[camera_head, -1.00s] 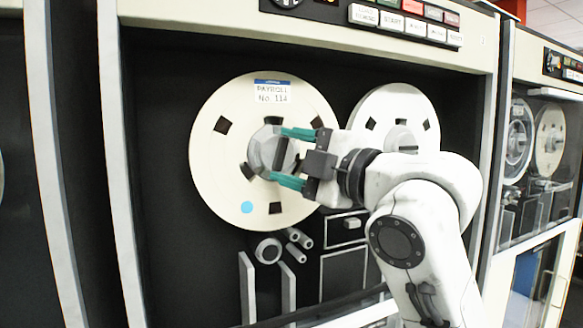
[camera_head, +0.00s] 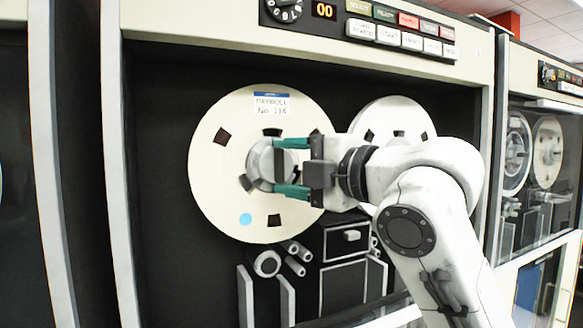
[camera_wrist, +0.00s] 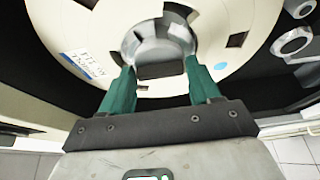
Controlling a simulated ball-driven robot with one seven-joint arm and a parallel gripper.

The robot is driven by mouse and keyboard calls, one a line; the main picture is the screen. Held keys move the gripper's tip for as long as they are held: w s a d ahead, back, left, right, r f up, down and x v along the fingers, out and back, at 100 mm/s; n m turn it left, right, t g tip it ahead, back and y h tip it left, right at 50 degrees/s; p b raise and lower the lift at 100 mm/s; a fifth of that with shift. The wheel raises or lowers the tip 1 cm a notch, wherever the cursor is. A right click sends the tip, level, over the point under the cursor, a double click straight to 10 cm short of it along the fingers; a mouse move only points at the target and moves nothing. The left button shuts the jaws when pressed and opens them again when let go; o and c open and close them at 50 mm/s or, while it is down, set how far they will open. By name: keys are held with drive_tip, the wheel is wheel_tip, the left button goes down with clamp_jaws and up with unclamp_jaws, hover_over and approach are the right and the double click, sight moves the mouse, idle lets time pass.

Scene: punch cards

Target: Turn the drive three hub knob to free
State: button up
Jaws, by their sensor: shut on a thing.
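The left tape reel (camera_head: 225,185) is cream, with a label reading Payroll and a blue dot. A grey round hub knob (camera_head: 262,165) with a dark bar is at its centre. My gripper (camera_head: 277,167) has its two green fingers at the knob, one above and one below the bar, shut on it. In the wrist view, the knob (camera_wrist: 150,42) shows between the fingers of my gripper (camera_wrist: 160,72), with the dark bar across its face. Any marking of the knob's position is too small to read.
A second reel (camera_head: 375,118) stands right, partly behind my arm. A button panel (camera_head: 400,35) with a 00 display (camera_head: 324,10) runs along the top. Rollers (camera_head: 267,263) and guides sit below the reel. Another drive (camera_head: 545,150) stands at the far right.

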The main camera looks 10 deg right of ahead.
drive_tip(key=o, duration=1)
drive_tip(key=shift+a, duration=0.1)
drive_tip(key=shift+c, duration=0.2)
drive_tip(key=shift+s+d+f, duration=0.1)
drive_tip(key=shift+s+d, duration=0.3)
drive_tip(key=shift+d, duration=0.05)
drive_tip(key=b+v, duration=0.2)
drive_tip(key=v, duration=0.7)
drive_tip(key=shift+s+d+b, duration=0.2)
drive_tip(key=shift+s+b, duration=0.05)
drive_tip(key=shift+b, duration=0.05)
